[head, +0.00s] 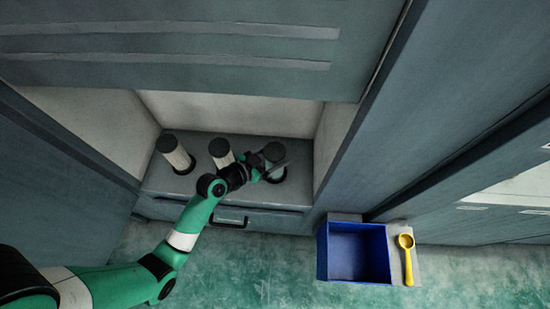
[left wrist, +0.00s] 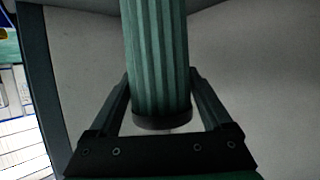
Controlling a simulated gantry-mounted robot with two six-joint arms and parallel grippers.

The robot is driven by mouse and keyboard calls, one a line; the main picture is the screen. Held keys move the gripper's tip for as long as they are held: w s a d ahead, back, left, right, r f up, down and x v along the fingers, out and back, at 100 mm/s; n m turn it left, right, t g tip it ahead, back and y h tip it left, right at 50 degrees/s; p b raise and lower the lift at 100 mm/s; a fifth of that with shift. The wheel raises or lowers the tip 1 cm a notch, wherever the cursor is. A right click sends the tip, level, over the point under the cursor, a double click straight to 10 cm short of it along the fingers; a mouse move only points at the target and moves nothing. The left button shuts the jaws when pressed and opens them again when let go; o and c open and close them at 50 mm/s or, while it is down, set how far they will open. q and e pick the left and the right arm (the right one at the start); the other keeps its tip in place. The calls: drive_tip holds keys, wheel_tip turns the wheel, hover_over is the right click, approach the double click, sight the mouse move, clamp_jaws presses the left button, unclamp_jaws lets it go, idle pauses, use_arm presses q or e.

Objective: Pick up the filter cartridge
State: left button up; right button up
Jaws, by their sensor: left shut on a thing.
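The filter cartridge (left wrist: 155,60) is a green ribbed cylinder with a dark end cap, standing between the fingers of my left gripper in the left wrist view. In the head view the cartridge (head: 273,152) is the rightmost of three cylinders on the grey shelf, with a dark greenish top. My left gripper (head: 272,166) is shut on it; the arm reaches in from the lower left and hides part of it. I cannot tell whether its lower end touches the shelf. My right gripper is not in view.
Two pale cylinders with dark tops, one at the left (head: 176,155) and one in the middle (head: 221,152), stand beside it. Cabinet walls enclose the shelf (head: 165,188). A blue bin (head: 322,252) and a yellow scoop (head: 407,258) are at lower right.

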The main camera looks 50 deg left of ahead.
sight(281, 147)
use_arm(q)
drive_tip(key=r+p, duration=0.2)
drive_tip(key=r, duration=0.2)
drive_tip(key=shift+s+d+r+p, duration=0.1)
drive_tip(key=shift+s+r+p, duration=0.2)
drive_tip(key=shift+r+p, duration=0.1)
drive_tip(key=s+d+r+p, duration=0.2)
drive_tip(key=s+r, duration=0.2)
drive_tip(key=s, duration=0.2)
drive_tip(key=s+d+r+p, duration=0.2)
drive_tip(key=s+r+p, duration=0.1)
drive_tip(key=s, duration=0.3)
drive_tip(key=shift+s+d+r, duration=0.25)
drive_tip(key=shift+d+r, duration=0.1)
drive_tip(key=shift+r, duration=0.3)
drive_tip(key=shift+d, duration=0.1)
